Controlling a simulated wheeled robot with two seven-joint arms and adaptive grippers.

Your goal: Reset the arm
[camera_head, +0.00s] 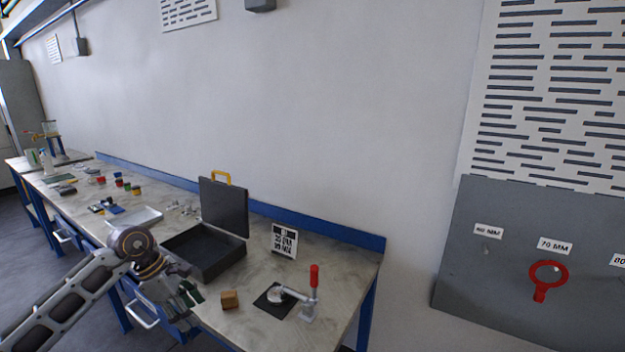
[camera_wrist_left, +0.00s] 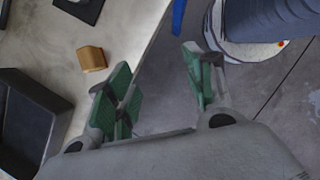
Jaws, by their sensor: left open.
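My left gripper (camera_head: 190,293) comes in from the left in the head view, at the front edge of the workbench (camera_head: 340,272). In the left wrist view its green-padded fingers (camera_wrist_left: 160,88) are spread apart with nothing between them. A small brown block (camera_head: 230,299) stands on the bench just right of the gripper; it also shows in the left wrist view (camera_wrist_left: 91,58), apart from the fingers. My right gripper is in neither view.
An open dark case (camera_head: 205,252) lies behind the gripper. A red-handled clamp (camera_head: 312,292) and a black pad (camera_head: 272,305) are near the bench's right end. A grey panel (camera_head: 500,262) with a red ring (camera_head: 548,276) is at right. Several small items are farther left.

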